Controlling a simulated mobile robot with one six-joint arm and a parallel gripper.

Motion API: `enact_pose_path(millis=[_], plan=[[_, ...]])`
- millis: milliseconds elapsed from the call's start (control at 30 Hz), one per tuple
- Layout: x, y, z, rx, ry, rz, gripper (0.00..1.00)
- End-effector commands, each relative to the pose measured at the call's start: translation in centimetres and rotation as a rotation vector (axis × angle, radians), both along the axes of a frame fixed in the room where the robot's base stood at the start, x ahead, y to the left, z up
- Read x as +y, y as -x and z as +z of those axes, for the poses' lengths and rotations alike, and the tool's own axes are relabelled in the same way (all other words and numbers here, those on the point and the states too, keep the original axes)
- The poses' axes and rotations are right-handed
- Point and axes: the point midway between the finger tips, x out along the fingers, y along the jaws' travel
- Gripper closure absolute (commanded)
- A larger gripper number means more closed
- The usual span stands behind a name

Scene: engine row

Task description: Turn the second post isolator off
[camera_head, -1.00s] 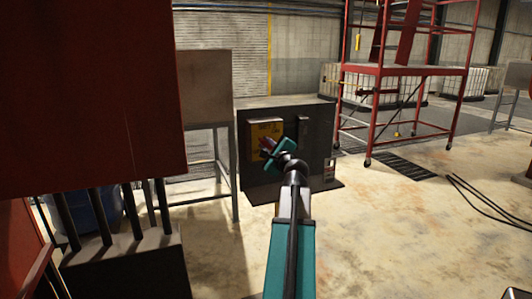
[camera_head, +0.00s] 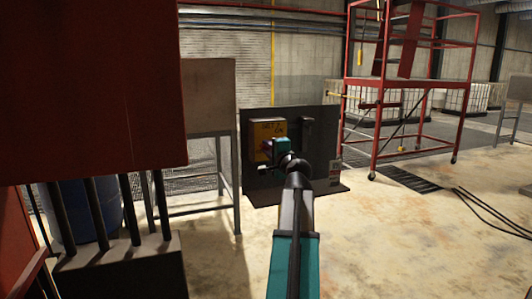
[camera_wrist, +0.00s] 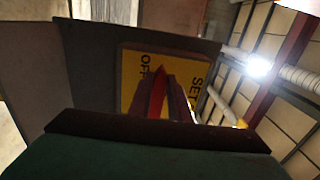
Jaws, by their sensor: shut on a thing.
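The isolator is a yellow box (camera_head: 260,128) on a dark upright panel (camera_head: 323,125) in the head view. In the wrist view its yellow face (camera_wrist: 133,62) carries black lettering, "OFF" on the left and "SET" on the right. A red handle (camera_wrist: 157,93) stands out from that face between the two words. My gripper (camera_head: 267,147) is at the lower part of the box, and its purplish fingers (camera_wrist: 172,90) are shut on the red handle. The fingers hide part of the handle, so its exact setting is unclear.
A grey cabinet on legs (camera_head: 208,98) stands left of the panel. A large red box (camera_head: 90,90) fills the near left, with dark pipes below. A red scaffold (camera_head: 415,85) stands at the back right. The floor (camera_head: 400,240) at the right is open, with black cables (camera_head: 490,207).

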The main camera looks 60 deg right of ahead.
Motion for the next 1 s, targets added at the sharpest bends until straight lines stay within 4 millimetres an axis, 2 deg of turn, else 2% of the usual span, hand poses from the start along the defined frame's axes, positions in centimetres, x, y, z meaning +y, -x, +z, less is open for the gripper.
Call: enact_pose_path(millis=[367, 400, 500, 1000], plan=[[-0.23, 0.03, 0.32, -0.001, 0.009, -0.006, 1.00], [-0.24, 0.04, 0.32, -0.001, 0.009, -0.006, 0.79], [-0.21, 0.04, 0.29, -0.001, 0.008, -0.005, 0.64], [0.29, 0.56, 0.07, 0.001, 0.005, -0.003, 0.64]])
